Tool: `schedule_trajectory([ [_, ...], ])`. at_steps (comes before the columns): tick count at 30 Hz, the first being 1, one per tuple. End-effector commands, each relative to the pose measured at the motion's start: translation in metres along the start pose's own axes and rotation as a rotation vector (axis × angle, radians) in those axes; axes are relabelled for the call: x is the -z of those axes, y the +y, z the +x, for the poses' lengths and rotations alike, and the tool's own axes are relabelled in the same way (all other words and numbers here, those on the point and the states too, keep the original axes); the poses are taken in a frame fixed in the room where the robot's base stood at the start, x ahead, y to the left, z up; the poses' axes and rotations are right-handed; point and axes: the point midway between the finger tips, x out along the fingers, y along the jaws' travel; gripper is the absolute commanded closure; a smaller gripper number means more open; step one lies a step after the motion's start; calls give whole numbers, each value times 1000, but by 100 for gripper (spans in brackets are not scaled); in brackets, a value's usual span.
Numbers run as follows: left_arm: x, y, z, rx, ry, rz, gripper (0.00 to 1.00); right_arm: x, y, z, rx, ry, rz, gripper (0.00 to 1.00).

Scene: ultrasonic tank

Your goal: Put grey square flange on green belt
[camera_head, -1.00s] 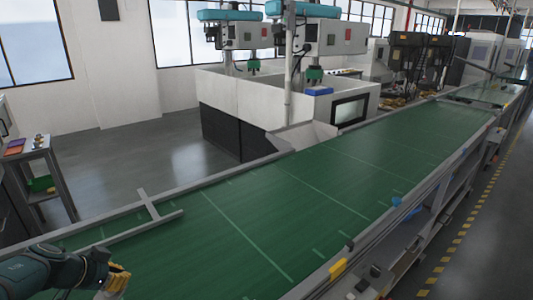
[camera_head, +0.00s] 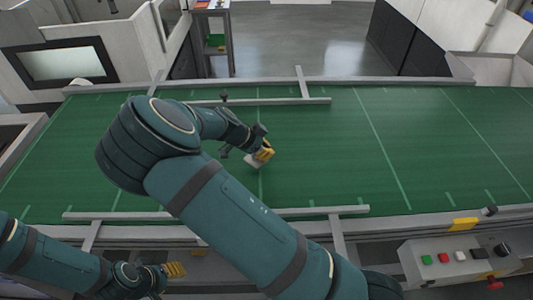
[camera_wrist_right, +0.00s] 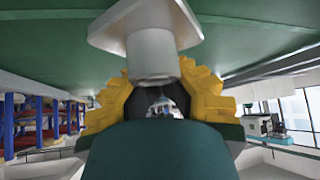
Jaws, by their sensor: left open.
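The grey square flange (camera_head: 251,161) is at the fingertips of my right gripper (camera_head: 263,152), over the middle of the green belt (camera_head: 310,150). In the right wrist view, its square plate (camera_wrist_right: 146,25) faces the belt and its round neck (camera_wrist_right: 151,57) sits between the yellow fingers (camera_wrist_right: 155,92), which are shut on it. I cannot tell whether the plate touches the belt. My left gripper (camera_head: 174,270) is open and empty, in front of the belt's near edge at the lower left.
Grey rails run along the far side (camera_head: 270,101) and near side (camera_head: 250,212) of the belt. A control box with buttons (camera_head: 455,262) stands at the lower right. The belt is clear to the right of the flange. A small stand (camera_head: 212,40) is behind the belt.

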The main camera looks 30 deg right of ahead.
Motion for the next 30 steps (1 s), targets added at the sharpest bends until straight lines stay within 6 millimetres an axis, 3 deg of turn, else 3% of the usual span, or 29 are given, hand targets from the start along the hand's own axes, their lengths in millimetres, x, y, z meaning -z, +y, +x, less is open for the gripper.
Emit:
schedule_trajectory([
  [3,0,0,1,0,0,0,53,-9,0,12,0,1,0,100],
  [15,-1,-2,5,1,0,0,53,-13,0,16,1,0,1,100],
  [18,0,-1,4,1,0,0,53,-12,0,15,1,0,1,66],
  [30,0,0,0,0,0,0,53,-9,0,11,1,0,1,66],
])
